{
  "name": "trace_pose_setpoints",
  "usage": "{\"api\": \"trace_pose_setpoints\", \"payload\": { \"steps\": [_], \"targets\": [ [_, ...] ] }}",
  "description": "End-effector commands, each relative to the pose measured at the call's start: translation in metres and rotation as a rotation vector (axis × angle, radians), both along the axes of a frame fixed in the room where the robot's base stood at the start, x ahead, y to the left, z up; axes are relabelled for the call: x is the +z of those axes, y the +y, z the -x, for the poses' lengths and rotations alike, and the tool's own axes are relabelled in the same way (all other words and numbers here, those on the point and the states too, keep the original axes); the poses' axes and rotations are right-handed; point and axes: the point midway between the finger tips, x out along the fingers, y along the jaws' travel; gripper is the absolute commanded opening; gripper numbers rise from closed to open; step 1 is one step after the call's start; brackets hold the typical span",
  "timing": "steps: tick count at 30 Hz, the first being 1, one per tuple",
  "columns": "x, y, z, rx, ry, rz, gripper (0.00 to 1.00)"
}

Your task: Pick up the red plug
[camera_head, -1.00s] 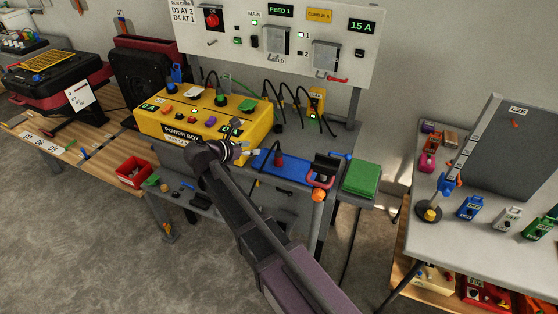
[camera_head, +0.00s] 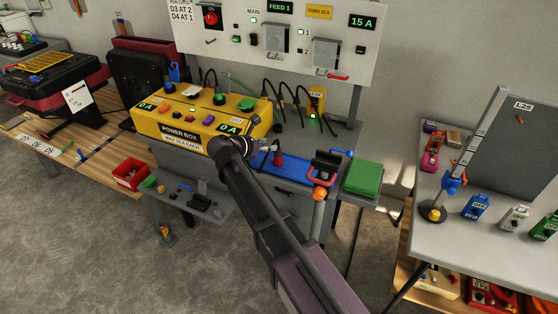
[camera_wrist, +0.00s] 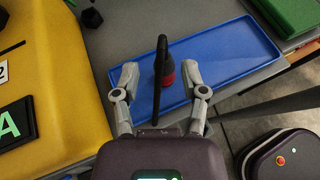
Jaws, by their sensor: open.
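The red plug (camera_head: 278,160) stands on a blue tray (camera_head: 300,170) at the front of the bench, right of the yellow power box (camera_head: 180,132). In the wrist view the red plug (camera_wrist: 168,76) shows between the fingers of my gripper (camera_wrist: 160,72), with a dark upright bar or cable across its left side. The fingers are apart, one on each side of it. I cannot tell whether they touch it. The blue tray (camera_wrist: 235,62) lies beyond and below the fingers. In the head view my wrist hides most of the gripper.
The yellow box (camera_wrist: 45,80) is close on the left of my gripper. Black cables (camera_head: 285,105) hang behind. A red bin (camera_head: 131,173) stands at left.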

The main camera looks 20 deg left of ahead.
Motion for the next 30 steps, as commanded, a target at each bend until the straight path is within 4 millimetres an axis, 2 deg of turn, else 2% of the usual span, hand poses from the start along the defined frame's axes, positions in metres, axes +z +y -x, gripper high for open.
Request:
{"api": "trace_pose_setpoints", "payload": {
  "steps": [8,19,30],
  "targets": [
    [-0.006,-0.005,-0.007,0.0,0.0,-0.001,0.56],
    [-0.024,-0.022,-0.035,0.0,0.0,0.0,0.56],
    [-0.024,-0.023,-0.038,0.001,0.0,0.0,0.56]
  ]
}}
